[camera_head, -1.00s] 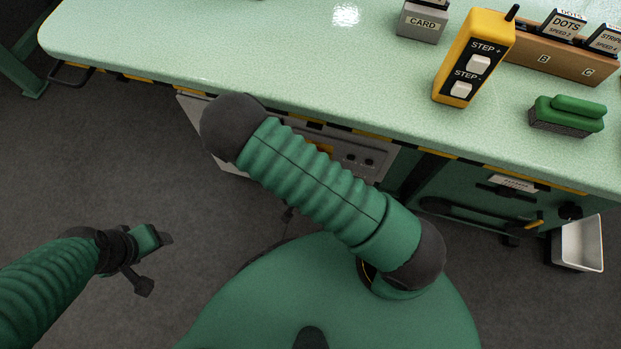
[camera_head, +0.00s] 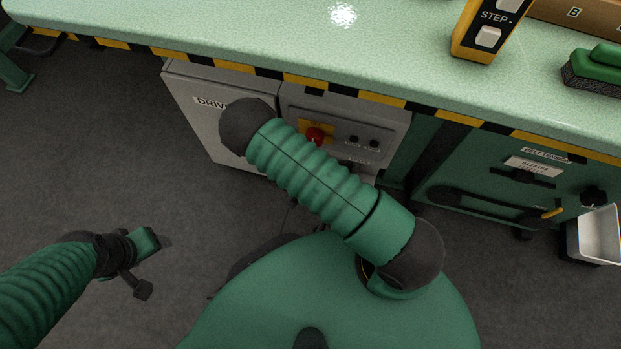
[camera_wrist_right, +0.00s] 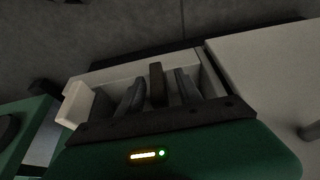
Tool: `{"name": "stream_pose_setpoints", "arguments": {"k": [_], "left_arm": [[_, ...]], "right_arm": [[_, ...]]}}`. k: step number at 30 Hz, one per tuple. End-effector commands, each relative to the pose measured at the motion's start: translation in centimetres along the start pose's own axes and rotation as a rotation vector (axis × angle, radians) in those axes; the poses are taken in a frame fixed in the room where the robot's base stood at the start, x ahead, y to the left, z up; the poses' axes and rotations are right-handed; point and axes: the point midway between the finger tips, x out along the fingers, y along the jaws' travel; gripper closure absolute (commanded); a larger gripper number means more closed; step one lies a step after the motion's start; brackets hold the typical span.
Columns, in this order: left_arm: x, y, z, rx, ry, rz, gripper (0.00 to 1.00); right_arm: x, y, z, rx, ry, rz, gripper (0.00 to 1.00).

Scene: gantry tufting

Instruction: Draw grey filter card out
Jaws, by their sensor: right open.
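In the right wrist view my right gripper (camera_wrist_right: 158,95) is open, its two dark fingers spread apart. A dark upright strip (camera_wrist_right: 157,84) stands between the fingers; it may be the end of the grey filter card, but I cannot tell. Behind the fingers is a pale, open-topped box or drawer (camera_wrist_right: 108,72). In the head view my right arm hides its own gripper, and no filter card can be made out. My left gripper (camera_head: 164,241) hangs over the floor at the left, away from the table; its jaw opening is unclear.
The pale green table (camera_head: 230,40) with a striped edge crosses the top. Below it stand a grey drive cabinet (camera_head: 200,115) with a red button (camera_head: 315,135) and a green belt-tension unit (camera_head: 470,180). A white bin (camera_head: 597,235) is at right. Floor at left is clear.

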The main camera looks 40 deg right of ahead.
Motion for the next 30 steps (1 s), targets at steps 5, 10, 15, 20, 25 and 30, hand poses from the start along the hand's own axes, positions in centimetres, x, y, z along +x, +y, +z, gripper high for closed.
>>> {"name": "stream_pose_setpoints", "arguments": {"k": [5, 10, 15, 20, 25, 30], "left_arm": [[-0.07, 0.01, -0.03, 0.000, 0.000, 0.000, 0.36], [-0.07, 0.02, -0.02, 0.000, 0.000, 0.000, 0.36], [-0.07, 0.01, -0.02, 0.000, 0.000, 0.000, 0.36], [-0.07, 0.01, -0.02, 0.000, 0.000, 0.000, 0.36], [-0.07, 0.01, -0.02, 0.000, 0.000, 0.000, 0.36], [-0.07, 0.01, -0.02, 0.000, 0.000, 0.000, 0.36]], "right_arm": [[-0.02, 0.04, -0.03, 0.001, -0.001, 0.000, 0.58], [-0.06, 0.03, -0.02, 0.001, -0.001, 0.000, 0.79], [-0.07, 0.03, -0.01, 0.001, -0.001, 0.000, 1.00], [-0.09, 0.02, 0.01, 0.000, -0.001, 0.000, 1.00], [-0.09, 0.00, 0.03, 0.000, -0.001, 0.000, 1.00], [-0.09, -0.01, 0.02, 0.000, -0.001, 0.000, 1.00]]}}
